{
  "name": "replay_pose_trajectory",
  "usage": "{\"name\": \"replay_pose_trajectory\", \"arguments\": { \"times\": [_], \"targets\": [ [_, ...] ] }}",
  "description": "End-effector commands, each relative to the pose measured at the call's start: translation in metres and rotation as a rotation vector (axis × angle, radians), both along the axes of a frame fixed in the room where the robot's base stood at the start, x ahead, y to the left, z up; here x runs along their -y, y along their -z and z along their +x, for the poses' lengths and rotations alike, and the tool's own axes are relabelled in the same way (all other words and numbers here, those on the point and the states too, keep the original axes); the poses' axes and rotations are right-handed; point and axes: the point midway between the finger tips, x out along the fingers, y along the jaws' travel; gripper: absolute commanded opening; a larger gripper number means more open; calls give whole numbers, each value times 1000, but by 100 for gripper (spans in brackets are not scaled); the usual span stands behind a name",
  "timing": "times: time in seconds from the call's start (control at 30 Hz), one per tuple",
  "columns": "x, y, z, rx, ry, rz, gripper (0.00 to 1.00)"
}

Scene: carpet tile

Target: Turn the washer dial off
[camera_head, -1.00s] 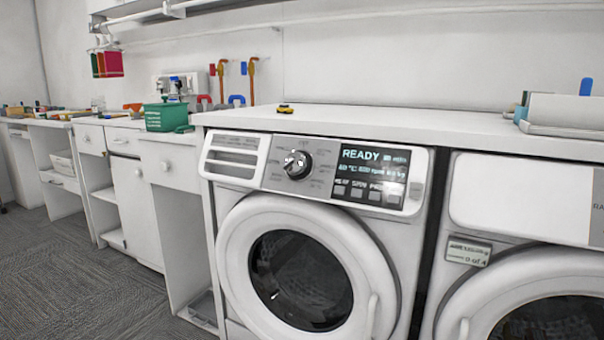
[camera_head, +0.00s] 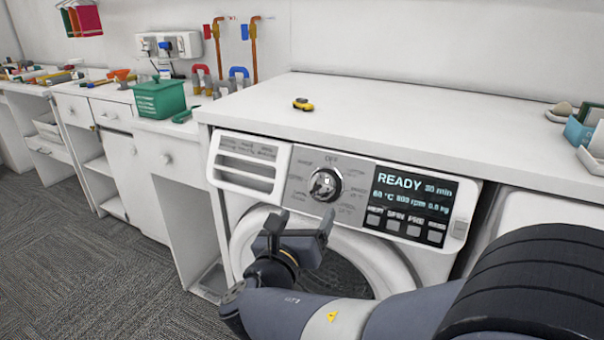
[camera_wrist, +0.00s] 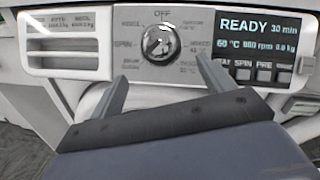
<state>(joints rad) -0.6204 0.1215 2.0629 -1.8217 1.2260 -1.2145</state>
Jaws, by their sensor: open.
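The washer (camera_head: 262,150) is white, with a round black and chrome dial (camera_head: 325,184) on a grey panel. The label OFF is printed above the dial. The display (camera_head: 415,187) to its right reads READY, 30 min. The dial also shows in the wrist view (camera_wrist: 160,42), ahead of my gripper and between the lines of its fingers. My gripper (camera_head: 302,222) is open and empty, just below and in front of the dial, apart from it. Its two fingers show in the wrist view (camera_wrist: 162,82) on either side below the dial. The dial's exact pointer direction is hard to tell.
A white counter (camera_head: 390,125) overhangs the washer's top, with a small yellow object (camera_head: 303,104) on it. A green basket (camera_head: 160,97) stands on the left cabinet. Trays (camera_head: 592,155) sit at the right. Carpet floor (camera_head: 100,260) is clear at left.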

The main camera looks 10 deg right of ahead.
Motion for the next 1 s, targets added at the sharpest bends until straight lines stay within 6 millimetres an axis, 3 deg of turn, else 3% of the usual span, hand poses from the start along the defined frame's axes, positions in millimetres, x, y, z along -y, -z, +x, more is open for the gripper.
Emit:
{"name": "replay_pose_trajectory", "arguments": {
  "times": [0.27, 0.7, 1.0],
  "targets": [
    [13, 0, 22, 2, 1, -7, 77],
    [46, 1, 82, 0, -1, -7, 77],
    [53, -1, 93, 2, -3, -6, 77]
  ]
}}
